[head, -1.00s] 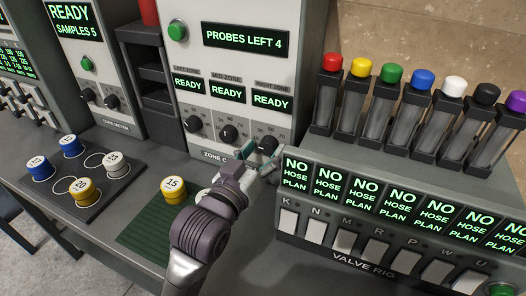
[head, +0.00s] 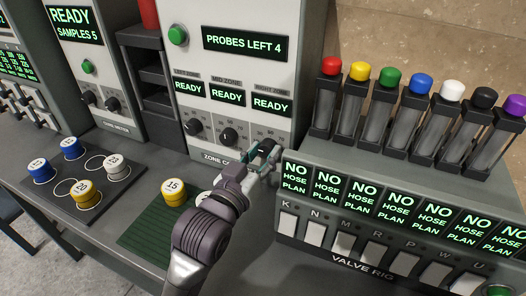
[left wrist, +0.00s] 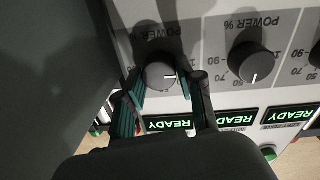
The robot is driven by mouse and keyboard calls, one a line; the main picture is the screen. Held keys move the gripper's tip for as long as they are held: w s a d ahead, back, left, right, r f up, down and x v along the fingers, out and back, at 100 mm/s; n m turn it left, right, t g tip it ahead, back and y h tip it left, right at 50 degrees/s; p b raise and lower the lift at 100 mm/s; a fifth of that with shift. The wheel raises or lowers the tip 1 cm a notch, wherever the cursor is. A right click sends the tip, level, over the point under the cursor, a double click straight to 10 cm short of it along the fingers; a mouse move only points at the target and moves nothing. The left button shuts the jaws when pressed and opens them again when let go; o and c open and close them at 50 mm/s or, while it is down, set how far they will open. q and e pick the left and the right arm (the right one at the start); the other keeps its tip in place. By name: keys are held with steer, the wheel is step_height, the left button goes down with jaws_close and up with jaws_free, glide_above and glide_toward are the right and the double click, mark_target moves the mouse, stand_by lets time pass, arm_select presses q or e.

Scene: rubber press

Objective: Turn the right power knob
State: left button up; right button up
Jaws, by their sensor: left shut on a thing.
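The right power knob (head: 270,146) is a dark round knob under the right zone's READY screen (head: 272,105) on the zone control panel. My left gripper (head: 262,155) is at it, its fingers on either side of the knob, shut on it. In the left wrist view, which is upside down, the knob (left wrist: 161,75) sits between the teal-padded fingertips (left wrist: 167,88). Its pale mark points to the picture's right there. The mid-zone knob (left wrist: 251,62) has its mark pointing down in that view. My right gripper is in neither view.
The valve rig (head: 390,215) with several NO HOSE PLAN screens stands close to the right of my gripper. Coloured-cap tubes (head: 405,110) stand behind it. A yellow weight (head: 174,191) lies on the green mat (head: 145,238) left of my arm.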

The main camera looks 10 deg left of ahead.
arm_select(q)
steer(key=shift+r+m+p, duration=0.2)
steer(key=shift+m+p, duration=0.4)
steer(key=shift+p, duration=0.1)
steer(key=m+p, duration=0.9)
steer(key=m, duration=0.1)
steer(key=shift+d+p, duration=0.1)
steer(key=shift+p, duration=0.3)
steer(key=m+p, duration=0.2)
steer(key=m, duration=0.2)
steer(key=shift+y, duration=0.4)
steer(key=m+p, duration=0.1)
steer(key=m, duration=0.2)
steer(key=shift+f+p, duration=0.1)
steer(key=shift+p, duration=0.3)
steer(key=m+p, duration=0.1)
steer(key=m, duration=0.2)
steer(key=shift+m+y, duration=0.3)
steer(key=shift+f+m+p, duration=0.15)
steer(key=shift+m+p, duration=0.45)
steer(key=shift+m, duration=1.3)
